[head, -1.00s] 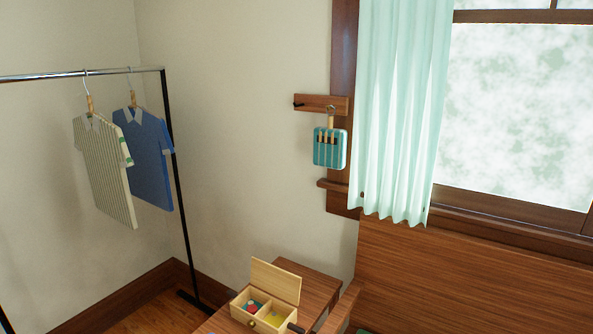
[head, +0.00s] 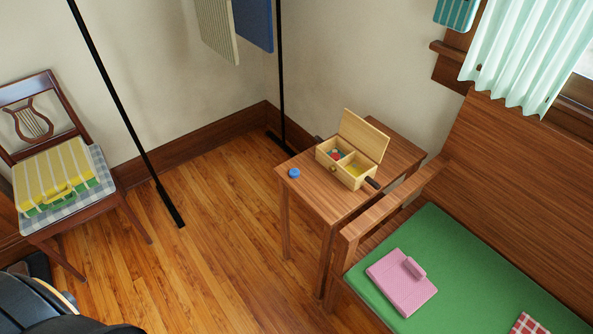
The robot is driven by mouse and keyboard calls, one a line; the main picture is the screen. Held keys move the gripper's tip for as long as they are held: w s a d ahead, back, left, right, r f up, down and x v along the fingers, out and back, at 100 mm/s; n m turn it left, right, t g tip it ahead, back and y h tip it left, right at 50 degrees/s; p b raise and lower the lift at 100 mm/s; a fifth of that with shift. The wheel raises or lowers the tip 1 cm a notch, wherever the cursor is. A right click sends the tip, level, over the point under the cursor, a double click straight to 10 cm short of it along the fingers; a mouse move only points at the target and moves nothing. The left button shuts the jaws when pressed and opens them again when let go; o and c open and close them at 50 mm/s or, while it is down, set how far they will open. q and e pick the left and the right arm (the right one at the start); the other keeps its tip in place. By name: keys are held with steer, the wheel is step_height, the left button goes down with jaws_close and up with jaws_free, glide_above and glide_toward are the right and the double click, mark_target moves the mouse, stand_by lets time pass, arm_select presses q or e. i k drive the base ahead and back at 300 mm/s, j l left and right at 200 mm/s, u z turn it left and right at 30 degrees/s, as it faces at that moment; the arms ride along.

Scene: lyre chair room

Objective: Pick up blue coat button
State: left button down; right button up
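A small round blue coat button (head: 294,173) lies on the near left corner of the small wooden table (head: 310,187), in the head view. It is apart from the open wooden box (head: 346,176) on the same table. The box has its lid raised, and small red and other coloured pieces show in its left compartment, with something yellow in the right one. Neither of my grippers shows. Only dark parts of my own body are at the bottom left.
A wooden bench with a green cushion (head: 440,240) and a pink folded item (head: 402,282) stands right of the table. A chair (head: 60,205) with a yellow striped item is at left. A black rack post (head: 130,120) stands between. The floor (head: 215,215) before the table is clear.

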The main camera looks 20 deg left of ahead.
mark_target(295, 173)
steer(key=z, duration=0.25)
steer(key=j+z, duration=0.35)
steer(key=i+j+z, duration=0.1)
steer(key=j+z, duration=0.45)
steer(key=z, duration=0.15)
